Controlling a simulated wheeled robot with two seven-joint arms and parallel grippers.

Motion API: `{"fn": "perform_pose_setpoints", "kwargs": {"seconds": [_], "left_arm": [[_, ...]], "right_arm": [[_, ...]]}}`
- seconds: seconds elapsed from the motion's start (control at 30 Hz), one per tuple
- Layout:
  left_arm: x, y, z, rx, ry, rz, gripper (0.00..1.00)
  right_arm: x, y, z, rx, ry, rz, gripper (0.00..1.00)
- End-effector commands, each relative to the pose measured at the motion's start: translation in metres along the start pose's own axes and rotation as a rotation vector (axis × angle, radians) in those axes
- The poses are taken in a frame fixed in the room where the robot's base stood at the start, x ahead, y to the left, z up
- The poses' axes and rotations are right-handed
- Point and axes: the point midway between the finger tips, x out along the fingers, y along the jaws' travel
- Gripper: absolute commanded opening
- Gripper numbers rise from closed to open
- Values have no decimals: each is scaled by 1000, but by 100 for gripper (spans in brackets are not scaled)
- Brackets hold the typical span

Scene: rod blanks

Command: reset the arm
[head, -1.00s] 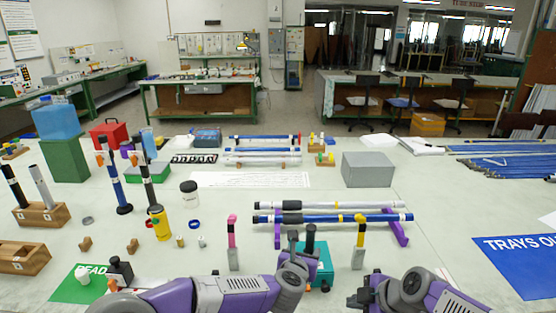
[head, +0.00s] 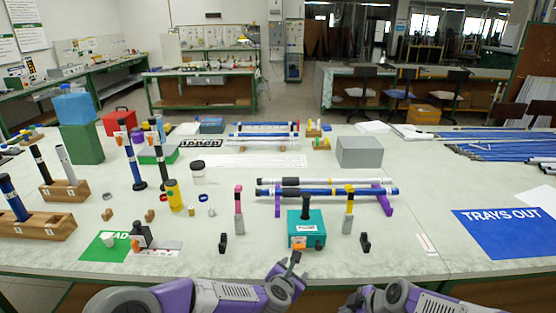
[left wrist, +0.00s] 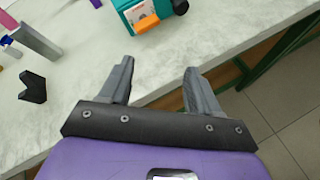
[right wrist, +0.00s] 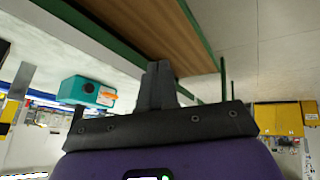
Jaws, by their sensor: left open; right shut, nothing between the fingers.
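My left gripper (head: 288,268) is at the table's front edge, just in front of the teal box (head: 306,229). In the left wrist view its two fingers (left wrist: 157,70) are spread, with nothing between them. The teal box lies beyond the fingertips there. My right arm is low at the bottom of the head view, and its fingertips cannot be made out there. In the right wrist view the right fingers (right wrist: 157,72) are together and hold nothing; the teal box (right wrist: 88,91) shows to their left.
Black brackets (head: 365,243) stand near the front edge. A blue mat (head: 505,232) lies at the right and a wooden rod block (head: 40,226) at the left. The table between mat and brackets is mostly clear.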

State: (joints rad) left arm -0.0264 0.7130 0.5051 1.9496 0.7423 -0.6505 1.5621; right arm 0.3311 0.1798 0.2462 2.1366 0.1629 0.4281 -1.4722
Motion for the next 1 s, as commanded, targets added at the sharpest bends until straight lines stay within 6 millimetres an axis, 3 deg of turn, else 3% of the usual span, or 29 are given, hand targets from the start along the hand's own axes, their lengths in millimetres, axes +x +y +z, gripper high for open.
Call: {"fn": "perform_pose_setpoints", "kwargs": {"seconds": [0.17,0.33,0.5,0.6,0.7,0.8,1.0], "left_arm": [[2,-14,-64,338,78,-94,62],[-14,-39,-157,795,139,-294,62],[-67,-76,-258,1285,90,-615,62],[-106,-97,-302,1502,-4,-798,62],[-141,-113,-330,1653,-116,-937,62],[-165,-124,-346,1742,-207,-1022,62],[-179,-130,-355,1795,-269,-1068,62]], "right_arm": [[42,-26,19,243,-38,-56,0],[91,-74,44,575,-112,-113,0],[129,-147,72,958,-227,-151,0],[140,-187,86,1150,-292,-156,0],[145,-217,96,1297,-344,-151,0],[146,-237,102,1391,-377,-144,0],[147,-247,105,1451,-395,-136,0]]}}
